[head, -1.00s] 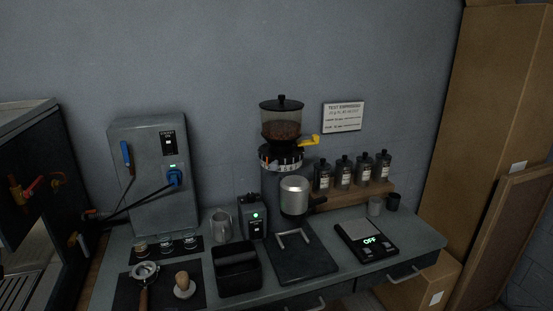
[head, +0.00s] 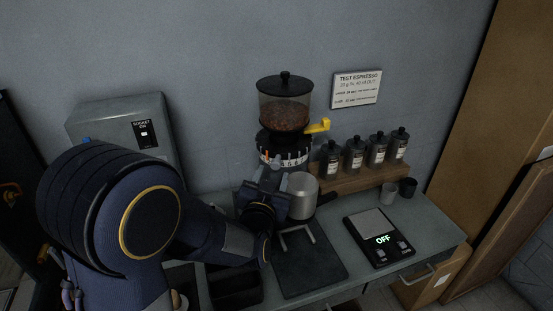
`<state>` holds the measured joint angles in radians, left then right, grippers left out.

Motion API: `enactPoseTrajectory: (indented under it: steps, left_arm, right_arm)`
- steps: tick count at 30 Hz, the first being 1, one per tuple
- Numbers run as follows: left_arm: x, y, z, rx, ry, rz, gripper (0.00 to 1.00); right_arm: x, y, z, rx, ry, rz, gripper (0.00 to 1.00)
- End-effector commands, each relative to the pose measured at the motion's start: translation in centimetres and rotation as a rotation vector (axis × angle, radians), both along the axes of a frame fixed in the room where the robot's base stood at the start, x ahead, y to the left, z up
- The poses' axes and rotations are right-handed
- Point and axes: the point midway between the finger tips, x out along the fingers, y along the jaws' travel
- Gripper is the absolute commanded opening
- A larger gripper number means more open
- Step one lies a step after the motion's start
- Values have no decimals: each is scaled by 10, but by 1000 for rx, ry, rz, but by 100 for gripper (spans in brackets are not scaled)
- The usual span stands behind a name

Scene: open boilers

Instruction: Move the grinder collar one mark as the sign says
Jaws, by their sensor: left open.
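The grinder has a clear hopper of beans (head: 284,100) with a dark lid. Below it is the numbered collar (head: 291,160), a dark ring with white marks and an orange mark at its left; some small figures are hard to read. A yellow lever (head: 318,126) sticks out to the right above the collar. The sign (head: 357,88) on the wall reads "TEST ESPRESSO"; its lower lines are too small to read surely. My left gripper (head: 268,178) is open, just in front of and below the collar, hiding part of the grinder body. I cannot tell whether it touches. My right gripper is not in view.
A metal cup (head: 299,194) with a dark handle stands close right of my gripper. Several dark bottles (head: 355,155) stand on a wooden shelf. A scale (head: 378,241) reading OFF and two small cups are at right. My left arm hides much of the left counter.

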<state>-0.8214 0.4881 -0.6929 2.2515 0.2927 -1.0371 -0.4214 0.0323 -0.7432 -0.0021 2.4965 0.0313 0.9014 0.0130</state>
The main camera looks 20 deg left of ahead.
Motion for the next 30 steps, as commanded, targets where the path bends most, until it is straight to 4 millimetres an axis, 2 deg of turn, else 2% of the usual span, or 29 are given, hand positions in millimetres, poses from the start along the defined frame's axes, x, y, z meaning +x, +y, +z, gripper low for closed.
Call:
enactPoseTrajectory:
  steps: [3, 9, 14, 21, 30]
  left_arm:
    - [21, 2, 1, 3, 2, 1, 47]
    - [47, 4, 1, 0, 3, 1, 47]
    - [55, 4, 0, -1, 3, 0, 47]
    - [56, 4, -1, -2, 3, -1, 45]
    - [55, 4, -1, -2, 3, -1, 6]
  right_arm:
    - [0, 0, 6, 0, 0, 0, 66]
    - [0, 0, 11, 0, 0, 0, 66]
    - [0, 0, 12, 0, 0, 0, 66]
    - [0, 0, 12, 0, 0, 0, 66]
    - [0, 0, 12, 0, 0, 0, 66]
